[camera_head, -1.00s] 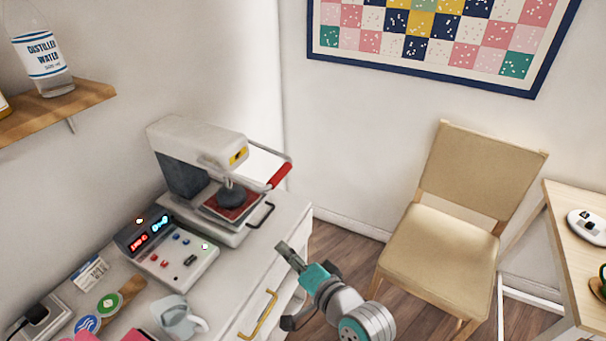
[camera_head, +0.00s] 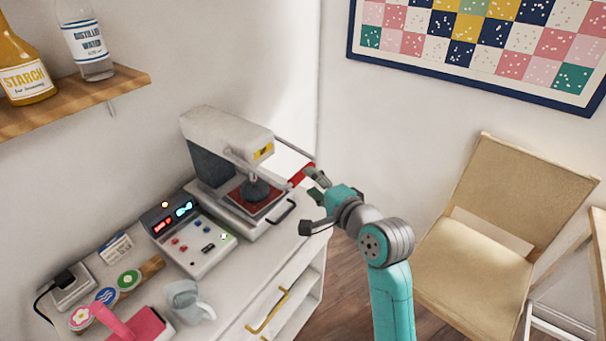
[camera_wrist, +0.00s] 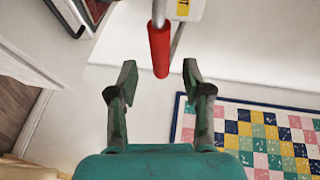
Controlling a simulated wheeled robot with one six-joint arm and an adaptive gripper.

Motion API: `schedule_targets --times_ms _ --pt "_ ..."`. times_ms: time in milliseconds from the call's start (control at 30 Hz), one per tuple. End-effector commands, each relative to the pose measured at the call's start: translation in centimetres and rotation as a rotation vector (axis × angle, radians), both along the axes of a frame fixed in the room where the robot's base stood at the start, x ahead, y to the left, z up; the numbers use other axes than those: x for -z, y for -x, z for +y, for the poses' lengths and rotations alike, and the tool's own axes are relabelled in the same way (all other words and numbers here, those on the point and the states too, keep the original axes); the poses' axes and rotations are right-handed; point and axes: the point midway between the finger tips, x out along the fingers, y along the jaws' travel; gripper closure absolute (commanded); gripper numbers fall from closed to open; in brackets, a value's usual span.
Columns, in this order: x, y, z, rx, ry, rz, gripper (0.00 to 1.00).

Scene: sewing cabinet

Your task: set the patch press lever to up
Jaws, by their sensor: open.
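The patch press (camera_head: 225,150) stands on the white cabinet at the back, with a red pad under its head. Its lever ends in a red grip (camera_head: 300,175) at the press's right front side. In the wrist view the red grip (camera_wrist: 159,48) lies ahead of and between my fingers, above the line of their tips. My gripper (camera_head: 318,182) is at the red grip in the head view and partly overlaps it. In the wrist view my gripper (camera_wrist: 158,80) has its fingers wide apart with nothing between the pads. I cannot tell whether a finger touches the grip.
A control box (camera_head: 190,235) with lit displays sits in front of the press. Coloured round patches, a pink item and a grey jug (camera_head: 188,298) lie nearer. A wooden chair (camera_head: 500,200) stands to the right. A shelf (camera_head: 75,104) holds bottles.

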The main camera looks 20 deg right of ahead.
Motion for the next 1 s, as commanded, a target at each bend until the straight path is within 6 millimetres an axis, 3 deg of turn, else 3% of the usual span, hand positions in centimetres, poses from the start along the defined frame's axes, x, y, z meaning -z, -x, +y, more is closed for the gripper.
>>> schedule_targets --times_ms 300,733,767,933,1000 --pt "0.8 -4.4 1.1 -0.001 0.001 0.0 0.51" --pt "0.9 -5.3 1.3 0.0 0.001 0.0 0.51" --pt "1.0 -5.3 1.3 0.0 0.001 0.0 0.53" --pt "0.9 -5.3 1.3 0.0 0.001 0.0 0.95" --pt "0.9 -5.3 1.3 0.0 0.001 0.0 1.0"
